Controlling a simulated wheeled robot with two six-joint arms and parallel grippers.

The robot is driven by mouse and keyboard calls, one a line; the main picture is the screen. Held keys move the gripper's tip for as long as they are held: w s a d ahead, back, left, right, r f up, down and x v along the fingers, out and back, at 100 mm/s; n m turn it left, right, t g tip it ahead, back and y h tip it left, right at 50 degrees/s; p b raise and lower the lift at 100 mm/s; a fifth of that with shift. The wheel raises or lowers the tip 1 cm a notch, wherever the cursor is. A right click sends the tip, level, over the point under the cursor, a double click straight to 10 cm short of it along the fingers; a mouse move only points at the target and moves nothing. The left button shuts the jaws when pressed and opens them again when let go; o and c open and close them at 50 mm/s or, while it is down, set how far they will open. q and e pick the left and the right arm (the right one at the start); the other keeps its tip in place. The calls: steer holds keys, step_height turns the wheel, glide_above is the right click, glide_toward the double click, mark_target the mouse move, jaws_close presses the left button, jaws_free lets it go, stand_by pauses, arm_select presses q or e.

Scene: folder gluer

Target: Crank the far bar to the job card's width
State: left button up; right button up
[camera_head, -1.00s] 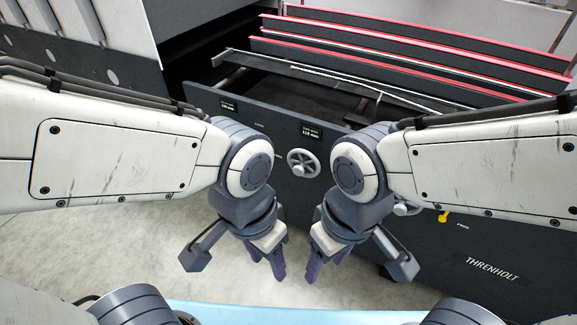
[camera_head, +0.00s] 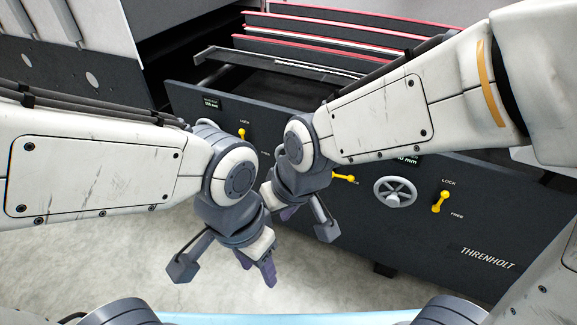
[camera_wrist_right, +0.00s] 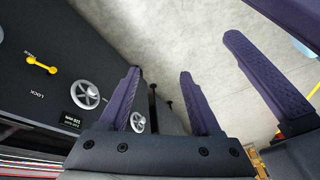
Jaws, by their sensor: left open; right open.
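A grey handwheel (camera_head: 395,191) sits on the dark front panel (camera_head: 300,235), below a partly covered readout (camera_head: 406,161) ending in "mm". Two handwheels (camera_wrist_right: 85,95) show in the right wrist view. Yellow levers (camera_head: 440,201) are on the panel; LOCK and FREE are printed by the rightmost. Red-edged bars (camera_head: 330,45) run across the machine behind the panel. My left gripper (camera_head: 258,268) is open and empty, low before the panel. My right gripper (camera_head: 287,213) is open and empty, partly behind the left; its fingers show in the wrist view (camera_wrist_right: 160,75). No job card is visible.
Another readout (camera_head: 212,101) is at the panel's upper left, near a yellow lever (camera_head: 242,134). My right forearm covers the panel's middle. My two wrists are close together. Bare concrete floor (camera_head: 200,290) lies below, with a pale blue edge at the bottom.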

steer(key=w+a+f+m+t+b, duration=0.1)
steer(key=w+a+f+t+b, duration=0.25)
steer(key=w, duration=0.45)
steer(key=w+a+f+m+t+b, duration=0.25)
steer(key=w+f, duration=0.25)
steer(key=w, duration=0.3)
steer(key=w+a+f+m+t+b, duration=0.1)
steer(key=w+a+f+t+b, duration=0.1)
steer(key=w+a+f, duration=0.35)
steer(key=w+d+f+m+t+h+b, duration=0.65)
steer(key=w+d+f+h+b, duration=0.25)
steer(key=w+d+f, duration=0.4)
arm_select(q)
step_height(320, 180, down, 20)
steer(key=b, duration=0.1)
arm_select(e)
steer(key=shift+n, duration=0.4)
steer(key=x, duration=0.9)
steer(key=shift+w+a+f, duration=0.1)
steer(key=shift+w+a, duration=0.1)
steer(key=shift+a, duration=0.2)
arm_select(q)
steer(key=shift+f, duration=0.1)
arm_select(e)
jaws_close()
